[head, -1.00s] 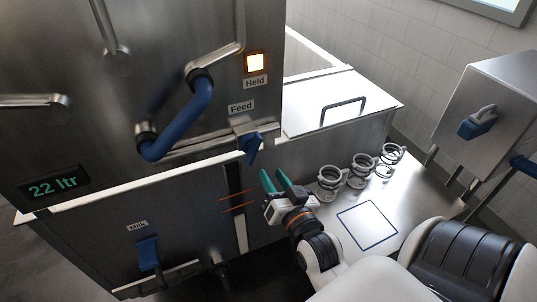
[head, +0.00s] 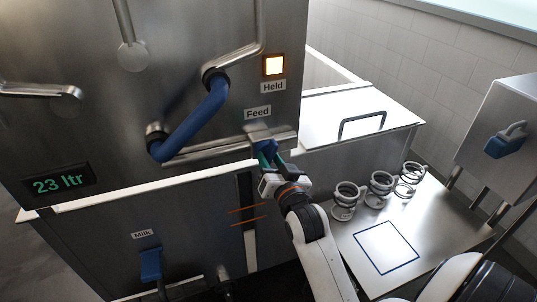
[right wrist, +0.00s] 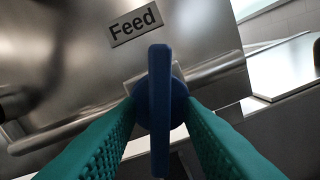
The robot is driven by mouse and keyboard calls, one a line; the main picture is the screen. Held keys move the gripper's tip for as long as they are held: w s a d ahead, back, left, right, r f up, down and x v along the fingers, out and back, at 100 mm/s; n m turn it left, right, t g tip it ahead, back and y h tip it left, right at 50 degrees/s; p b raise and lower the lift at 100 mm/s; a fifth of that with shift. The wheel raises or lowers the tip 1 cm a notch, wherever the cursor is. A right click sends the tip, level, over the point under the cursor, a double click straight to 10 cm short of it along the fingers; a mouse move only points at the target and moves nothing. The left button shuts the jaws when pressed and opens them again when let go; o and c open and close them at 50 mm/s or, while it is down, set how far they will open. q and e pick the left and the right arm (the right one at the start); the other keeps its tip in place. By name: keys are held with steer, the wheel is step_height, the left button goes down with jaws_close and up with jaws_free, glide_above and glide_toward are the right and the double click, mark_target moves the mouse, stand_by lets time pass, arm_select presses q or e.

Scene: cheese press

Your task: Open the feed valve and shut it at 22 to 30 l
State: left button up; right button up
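The blue feed valve handle (head: 266,147) sits on the steel pipe under the "Feed" label (head: 257,112). In the right wrist view the handle (right wrist: 160,110) stands upright in front of its round blue hub. My right gripper (head: 270,157) is at the handle, with its green fingers on either side of it. In the wrist view the fingers are apart, with a gap showing on each side of the handle. The fingers partly hide the handle in the head view. The display (head: 59,184) reads 23 ltr. My left gripper is not in view.
The amber "Held" lamp (head: 274,65) is lit. A blue milk valve handle (head: 151,264) is lower on the front. A white-edged ledge (head: 150,187) runs below the feed pipe. Several ringed metal parts (head: 380,185) stand on the steel table (head: 345,240) at right.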

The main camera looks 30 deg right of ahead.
steer(key=shift+x, duration=0.9)
steer(key=shift+c, duration=0.5)
steer(key=c, duration=0.6)
steer(key=shift+r+n+p, duration=0.25)
steer(key=shift+n+p, duration=0.85)
steer(key=shift+p, duration=0.1)
steer(key=shift+n+p, duration=0.4)
steer(key=shift+n, duration=0.4)
steer(key=shift+f+n, duration=0.25)
steer(key=shift+n, duration=0.25)
